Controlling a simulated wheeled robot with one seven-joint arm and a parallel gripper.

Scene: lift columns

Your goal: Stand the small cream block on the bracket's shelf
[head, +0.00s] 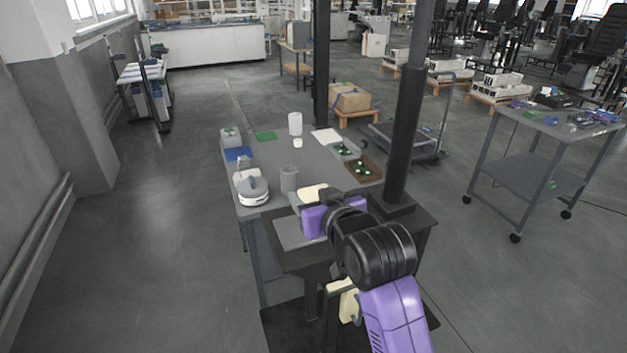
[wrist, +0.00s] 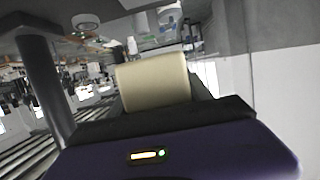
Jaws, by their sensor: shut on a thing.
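The small cream block (wrist: 153,82) is held in my gripper (wrist: 158,88). It fills the middle of the wrist view, tilted slightly there, with a dark finger partly showing at its right. In the head view the cream block (head: 313,191) shows just beyond the purple body of my gripper (head: 306,199), over the near dark stand. A flat grey plate (head: 292,233) lies on that stand, left of my gripper. I cannot tell for sure which part is the bracket's shelf; my arm hides part of the stand. The block's underside is hidden.
A black column (head: 405,120) rises right of my gripper. Floor is open to the left.

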